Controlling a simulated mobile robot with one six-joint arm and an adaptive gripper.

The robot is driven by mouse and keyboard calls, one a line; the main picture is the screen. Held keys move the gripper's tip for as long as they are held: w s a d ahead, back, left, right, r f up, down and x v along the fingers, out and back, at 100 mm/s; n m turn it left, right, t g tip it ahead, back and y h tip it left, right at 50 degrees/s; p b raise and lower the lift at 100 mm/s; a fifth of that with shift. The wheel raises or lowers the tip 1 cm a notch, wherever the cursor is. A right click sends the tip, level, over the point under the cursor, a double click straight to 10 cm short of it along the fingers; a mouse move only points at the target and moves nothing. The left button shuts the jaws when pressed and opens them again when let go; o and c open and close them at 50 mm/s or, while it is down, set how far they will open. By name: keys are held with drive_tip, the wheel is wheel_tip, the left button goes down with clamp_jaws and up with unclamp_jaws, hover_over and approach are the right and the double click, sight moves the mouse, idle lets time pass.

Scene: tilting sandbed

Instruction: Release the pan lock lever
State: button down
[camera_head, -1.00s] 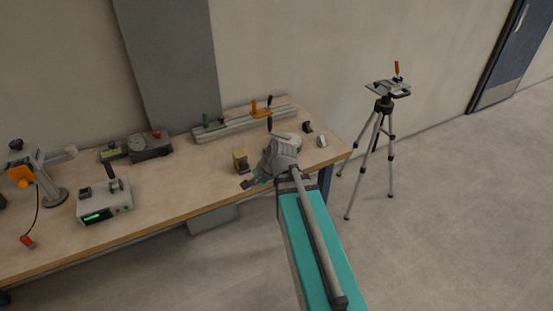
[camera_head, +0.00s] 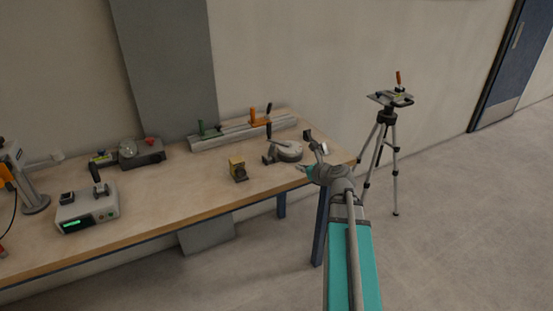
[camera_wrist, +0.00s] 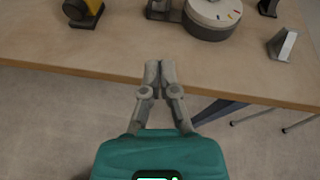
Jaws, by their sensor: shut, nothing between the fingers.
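I cannot tell for sure which part is the pan lock lever. A tripod (camera_head: 388,118) stands on the floor right of the bench, its top plate carrying an upright orange-red handle (camera_head: 399,78). A round grey unit (camera_head: 288,151) with a dark-tipped lever (camera_head: 268,127) sits near the bench's right end. In the wrist view the round unit (camera_wrist: 213,14) shows coloured marks on its top. My gripper (camera_wrist: 160,68) is shut and empty, just off the bench's front edge, apart from the round unit and the tripod. It also shows in the head view (camera_head: 301,168).
A yellow block (camera_head: 238,168) and a small metal block (camera_head: 321,148) stand near the round unit. A rail with green and orange clamps (camera_head: 240,131) lies behind. A box with a green display (camera_head: 87,208) is at left. The floor between bench and tripod is clear.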

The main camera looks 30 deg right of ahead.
drive_tip(key=shift+w+a, duration=0.1)
drive_tip(key=b, duration=0.4)
approach(271, 152)
drive_tip(key=w+f, duration=0.2)
drive_tip(key=f, duration=0.1)
drive_tip(key=w+d+f, duration=0.1)
drive_tip(key=f, duration=0.1)
drive_tip(key=shift+w+a+r+p, duration=0.15)
drive_tip(key=shift+w+r+p, duration=0.05)
drive_tip(key=shift+w+p, duration=0.2)
drive_tip(key=shift+w+a+r+p, duration=0.15)
drive_tip(key=shift+w+r+p, duration=0.15)
drive_tip(key=shift+w, duration=0.15)
drive_tip(key=shift+w+a+r+p, duration=0.15)
drive_tip(key=shift+w+p, duration=0.05)
drive_tip(key=shift+w, duration=0.25)
drive_tip(key=shift+w+a+r+p, duration=0.1)
drive_tip(key=shift+w+r+p, duration=0.1)
drive_tip(key=shift+w, duration=0.25)
